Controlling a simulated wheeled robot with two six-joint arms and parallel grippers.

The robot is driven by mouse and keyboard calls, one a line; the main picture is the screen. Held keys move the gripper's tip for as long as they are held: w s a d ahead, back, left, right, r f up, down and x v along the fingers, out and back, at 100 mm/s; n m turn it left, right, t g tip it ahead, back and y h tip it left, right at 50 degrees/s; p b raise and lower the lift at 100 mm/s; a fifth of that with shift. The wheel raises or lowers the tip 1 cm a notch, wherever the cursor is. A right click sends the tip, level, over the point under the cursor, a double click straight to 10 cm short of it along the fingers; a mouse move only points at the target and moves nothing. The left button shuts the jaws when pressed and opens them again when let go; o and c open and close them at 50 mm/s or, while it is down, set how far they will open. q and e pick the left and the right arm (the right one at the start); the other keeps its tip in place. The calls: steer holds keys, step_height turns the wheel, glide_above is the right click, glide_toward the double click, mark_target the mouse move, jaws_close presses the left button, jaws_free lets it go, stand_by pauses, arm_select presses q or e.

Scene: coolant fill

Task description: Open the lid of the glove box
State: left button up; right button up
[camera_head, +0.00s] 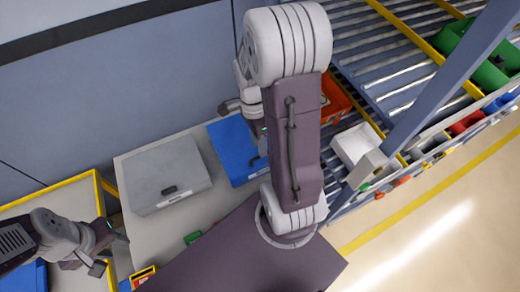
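A closed grey case (160,168) with a dark latch and a small label on its front lies on the pale worktop. A closed blue case (232,142) with a similar latch lies to its right, partly hidden behind my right arm. I cannot tell from their markings which one is the glove box. My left gripper (108,252) is at the lower left, apart from the grey case. My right gripper (229,106) is near the far edge of the blue case, partly hidden by my arm. The finger gaps of both are unclear.
The pale worktop (138,222) has a small green item (192,238) near its front. A yellow-edged table (60,193) stands at left. Roller racks (385,60) with an orange crate (334,98), a white bin (356,144) and green bins (492,72) stand at right.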

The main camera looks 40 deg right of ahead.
steer(key=shift+s+f, duration=0.15)
steer(key=shift+f, duration=0.6)
steer(key=shift+s+f, duration=0.15)
steer(key=shift+f, duration=0.6)
jaws_close()
